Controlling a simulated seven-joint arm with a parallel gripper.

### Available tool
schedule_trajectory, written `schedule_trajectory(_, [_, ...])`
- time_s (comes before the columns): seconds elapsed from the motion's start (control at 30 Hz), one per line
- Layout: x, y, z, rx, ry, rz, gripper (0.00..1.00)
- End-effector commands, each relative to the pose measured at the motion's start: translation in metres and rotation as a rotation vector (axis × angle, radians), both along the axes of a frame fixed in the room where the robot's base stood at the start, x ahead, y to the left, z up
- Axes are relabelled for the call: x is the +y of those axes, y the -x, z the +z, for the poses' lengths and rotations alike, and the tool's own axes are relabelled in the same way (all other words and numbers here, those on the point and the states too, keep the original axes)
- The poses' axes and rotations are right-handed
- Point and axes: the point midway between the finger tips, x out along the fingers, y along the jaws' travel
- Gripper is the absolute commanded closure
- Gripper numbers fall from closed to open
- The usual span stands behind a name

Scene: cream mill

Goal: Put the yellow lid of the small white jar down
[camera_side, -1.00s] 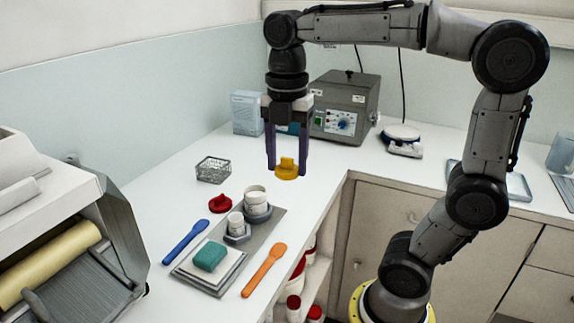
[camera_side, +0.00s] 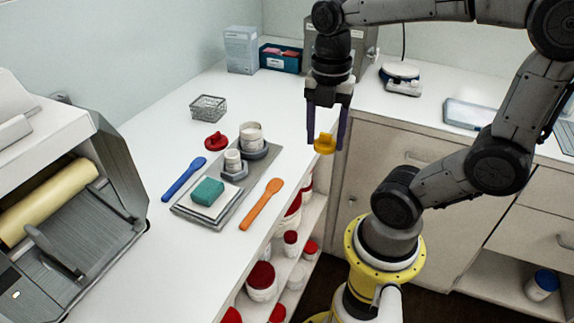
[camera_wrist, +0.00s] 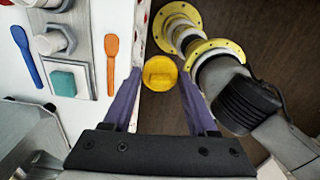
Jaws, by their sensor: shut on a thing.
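The yellow lid (camera_side: 325,144) is held at the fingertips of my gripper (camera_side: 326,138), which points down with its purple fingers on either side of it. The lid hangs in the air to the right of the bench edge. In the wrist view, the lid (camera_wrist: 160,74) shows between the fingertips, over dark floor. The small white jar (camera_side: 233,161) stands upright in a grey holder on the grey tray (camera_side: 212,219). It also shows in the wrist view (camera_wrist: 46,43). A larger white jar (camera_side: 251,136) stands behind it.
On the white bench (camera_side: 150,225), a red lid (camera_side: 215,141), blue spatula (camera_side: 183,180), orange spatula (camera_side: 261,204) and wire basket (camera_side: 208,107) lie around the tray. A teal block (camera_side: 207,192) lies on the tray. A roller machine (camera_side: 60,210) stands at left. Open shelves are below the bench edge.

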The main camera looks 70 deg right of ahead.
Motion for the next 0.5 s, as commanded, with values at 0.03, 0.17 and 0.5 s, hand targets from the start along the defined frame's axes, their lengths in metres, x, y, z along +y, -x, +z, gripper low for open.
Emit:
schedule_trajectory(0.03, [-0.002, 0.009, -0.006, 0.000, 0.000, -0.024, 0.93])
schedule_trajectory(0.17, [-0.005, 0.022, -0.012, -0.001, 0.001, -0.066, 0.93])
schedule_trajectory(0.5, [-0.025, -0.023, -0.034, -0.005, 0.001, -0.086, 0.93])
